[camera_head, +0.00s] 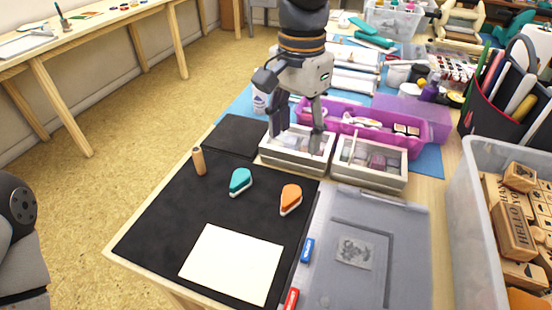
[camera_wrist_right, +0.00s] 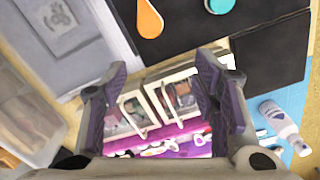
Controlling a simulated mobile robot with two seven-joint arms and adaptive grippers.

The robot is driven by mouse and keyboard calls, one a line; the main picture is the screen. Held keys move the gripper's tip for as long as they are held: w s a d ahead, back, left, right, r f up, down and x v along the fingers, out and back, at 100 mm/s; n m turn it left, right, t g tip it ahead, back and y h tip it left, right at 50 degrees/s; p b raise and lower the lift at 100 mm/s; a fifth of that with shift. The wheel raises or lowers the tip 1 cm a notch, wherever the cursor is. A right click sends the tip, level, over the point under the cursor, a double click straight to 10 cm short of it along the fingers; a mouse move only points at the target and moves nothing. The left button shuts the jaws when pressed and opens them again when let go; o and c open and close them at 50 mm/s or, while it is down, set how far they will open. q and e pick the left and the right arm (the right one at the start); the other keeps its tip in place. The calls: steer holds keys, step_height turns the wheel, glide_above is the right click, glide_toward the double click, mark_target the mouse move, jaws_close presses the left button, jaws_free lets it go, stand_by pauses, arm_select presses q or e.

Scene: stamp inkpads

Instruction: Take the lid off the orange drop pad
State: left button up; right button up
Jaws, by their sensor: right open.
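The orange drop pad (camera_head: 291,199) lies on the black mat, with its orange lid on a pale base. In the right wrist view the orange drop pad (camera_wrist_right: 149,18) is at the top edge, partly cut off. My right gripper (camera_head: 297,130) is open and empty, above the white divided boxes behind the mat, apart from the orange pad. In its wrist view the fingers of the gripper (camera_wrist_right: 152,88) are spread wide over those boxes. My left gripper is out of view.
A teal drop pad (camera_head: 240,181) and a wooden cylinder (camera_head: 198,161) stand left of the orange pad. White paper (camera_head: 232,263) lies in front. A grey stamp platform (camera_head: 400,270) is at right. White boxes (camera_head: 371,162) and a purple tray (camera_head: 437,128) stand behind.

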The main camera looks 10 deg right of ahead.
mark_target(293, 191)
steer(key=f, duration=0.1)
steer(key=s+f, duration=0.1)
steer(key=f, duration=0.2)
steer(key=shift+s+f, duration=0.2)
steer(key=shift+s, duration=0.2)
steer(key=f, duration=0.4)
steer(key=s+f, duration=0.1)
steer(key=f, duration=0.1)
steer(key=shift+a+f+b, duration=0.2)
steer(key=shift+a+b, duration=0.15)
steer(key=shift+a, duration=0.05)
steer(key=shift+w+f, duration=0.1)
steer(key=shift+f, duration=0.25)
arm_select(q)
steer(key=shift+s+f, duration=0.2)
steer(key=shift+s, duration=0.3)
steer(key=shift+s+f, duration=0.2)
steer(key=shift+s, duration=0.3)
arm_select(e)
steer(key=c, duration=0.8)
